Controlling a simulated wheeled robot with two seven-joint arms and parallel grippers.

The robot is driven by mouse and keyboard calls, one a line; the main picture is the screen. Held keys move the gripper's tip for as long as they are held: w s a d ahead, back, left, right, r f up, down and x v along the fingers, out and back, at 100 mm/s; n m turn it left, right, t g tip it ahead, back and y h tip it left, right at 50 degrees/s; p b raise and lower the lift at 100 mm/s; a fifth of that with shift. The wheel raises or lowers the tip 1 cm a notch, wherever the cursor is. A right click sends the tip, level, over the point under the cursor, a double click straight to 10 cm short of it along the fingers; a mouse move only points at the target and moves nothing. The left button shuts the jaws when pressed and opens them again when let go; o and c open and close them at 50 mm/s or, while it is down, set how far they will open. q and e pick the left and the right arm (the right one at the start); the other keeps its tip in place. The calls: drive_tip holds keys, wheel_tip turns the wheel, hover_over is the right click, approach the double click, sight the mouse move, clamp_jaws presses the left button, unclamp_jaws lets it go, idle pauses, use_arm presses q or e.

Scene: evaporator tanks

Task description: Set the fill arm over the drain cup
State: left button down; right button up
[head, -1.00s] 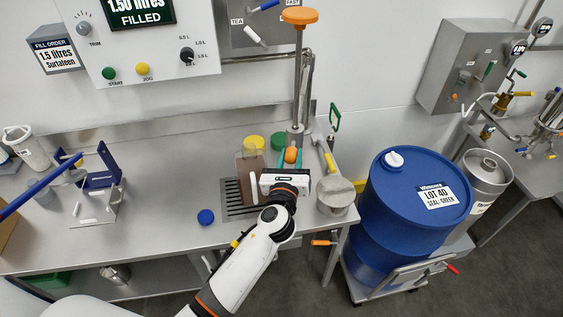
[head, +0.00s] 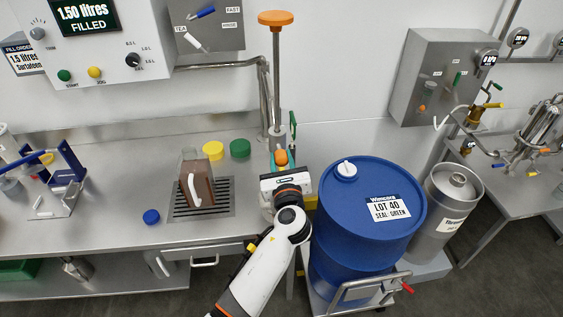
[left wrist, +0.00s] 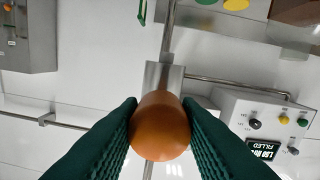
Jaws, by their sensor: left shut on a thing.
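My left gripper (head: 281,170) is shut on the orange knob (head: 281,157) of the fill arm, beside the tall post with an orange top (head: 275,18). In the left wrist view the orange knob (left wrist: 160,125) sits between both dark green finger pads. The gripper stands right of the jug, at the table's right end. The drain cup is hidden behind my gripper and wrist, so I cannot tell how the fill arm's outlet lines up with it. My right gripper is out of view.
A jug of brown liquid (head: 197,187) stands on the drain grate (head: 217,208). Yellow (head: 213,150), green (head: 240,148) and blue (head: 151,217) caps lie on the table. A blue drum (head: 370,225) stands close on the right.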

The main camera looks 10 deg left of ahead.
use_arm(q)
drive_tip(key=shift+r, duration=0.1)
drive_tip(key=c, duration=1.3)
unclamp_jaws()
drive_tip(key=shift+o, duration=1.2)
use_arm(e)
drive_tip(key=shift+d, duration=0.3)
use_arm(q)
drive_tip(key=b+v, duration=0.2)
drive_tip(key=v, duration=1)
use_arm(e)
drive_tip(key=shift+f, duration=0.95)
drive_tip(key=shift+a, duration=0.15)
